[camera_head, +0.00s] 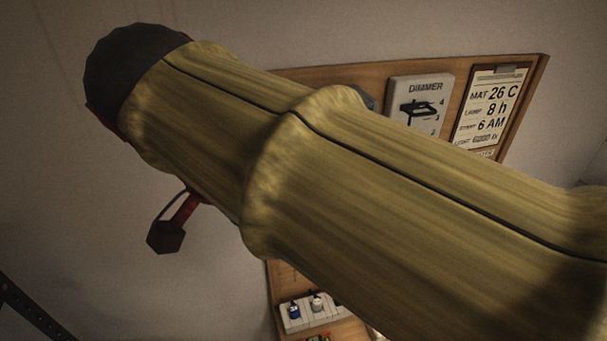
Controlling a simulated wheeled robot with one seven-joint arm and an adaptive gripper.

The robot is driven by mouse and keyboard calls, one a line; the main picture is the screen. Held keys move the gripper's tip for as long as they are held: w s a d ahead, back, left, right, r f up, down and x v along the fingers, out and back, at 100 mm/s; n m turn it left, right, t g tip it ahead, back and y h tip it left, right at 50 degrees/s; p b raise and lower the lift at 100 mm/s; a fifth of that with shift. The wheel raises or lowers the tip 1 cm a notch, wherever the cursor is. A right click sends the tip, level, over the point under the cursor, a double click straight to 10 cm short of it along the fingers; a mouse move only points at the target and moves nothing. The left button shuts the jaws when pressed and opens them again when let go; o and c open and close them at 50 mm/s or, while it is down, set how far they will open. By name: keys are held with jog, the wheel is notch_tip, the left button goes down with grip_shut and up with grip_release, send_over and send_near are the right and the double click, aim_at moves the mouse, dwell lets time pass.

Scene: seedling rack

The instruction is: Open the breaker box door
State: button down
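No breaker box or door can be made out in the head view. My arm, in a yellow-brown sleeve with a dark rounded end, crosses the picture from lower right to upper left. It hides much of the wooden board (530,88) on the wall. A small grey edge (368,101) shows just above the arm on the board; I cannot tell what it belongs to. My gripper's fingers do not show. A dark block on a red bar sticks out below the arm at left; I cannot tell whether it is part of my arm.
A white dimmer (428,88) with a dark slider and a clipboard with a written sheet (484,105) hang on the board's upper right. Below the arm, a white power strip (330,313) holds blue and white plugs. The wall at left is bare. A dark perforated rail (30,309) shows at lower left.

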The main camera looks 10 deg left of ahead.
dwell(0.3)
jog(key=c, duration=2)
grip_release()
jog(key=v, duration=1.2)
jog(key=shift+s, duration=0.1)
